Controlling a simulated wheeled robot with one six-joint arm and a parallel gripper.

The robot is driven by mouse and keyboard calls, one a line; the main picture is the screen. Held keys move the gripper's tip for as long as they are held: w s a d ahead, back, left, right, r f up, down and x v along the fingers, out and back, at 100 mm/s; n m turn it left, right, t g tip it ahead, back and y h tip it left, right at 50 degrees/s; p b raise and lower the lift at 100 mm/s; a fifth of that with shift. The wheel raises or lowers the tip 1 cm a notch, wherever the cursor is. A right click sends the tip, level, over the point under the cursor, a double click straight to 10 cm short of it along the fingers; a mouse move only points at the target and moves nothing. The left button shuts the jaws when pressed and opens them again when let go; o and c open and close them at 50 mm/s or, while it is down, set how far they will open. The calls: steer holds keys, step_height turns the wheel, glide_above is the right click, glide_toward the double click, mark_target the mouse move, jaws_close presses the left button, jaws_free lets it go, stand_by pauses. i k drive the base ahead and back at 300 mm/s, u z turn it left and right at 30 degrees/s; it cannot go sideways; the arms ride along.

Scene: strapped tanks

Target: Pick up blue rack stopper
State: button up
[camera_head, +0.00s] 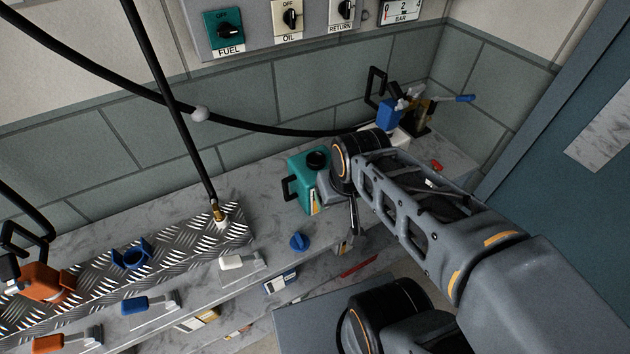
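Several blue parts show in the head view, and I cannot tell for certain which one is the rack stopper. A round blue knob-like piece (299,241) sits on the marble-look shelf near my gripper. A blue-handled piece (148,303) lies at the shelf's front edge, lower left, beside similar white and orange pieces. A blue bracket-like holder (131,255) stands on the ribbed metal plate. My gripper (348,240) points down, right of the round blue piece and apart from it. It is partly hidden by my arm, and its opening is unclear.
A teal canister (308,181) stands close behind my gripper. A white-handled piece (240,262) lies left of the round blue piece. A black hose (172,105) hangs to the ribbed plate (190,244).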

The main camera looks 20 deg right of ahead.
mark_target(299, 243)
steer(key=u, duration=0.05)
steer(key=k, duration=0.5)
steer(key=u, duration=3.15)
steer(key=k, duration=0.55)
steer(key=z, duration=1.85)
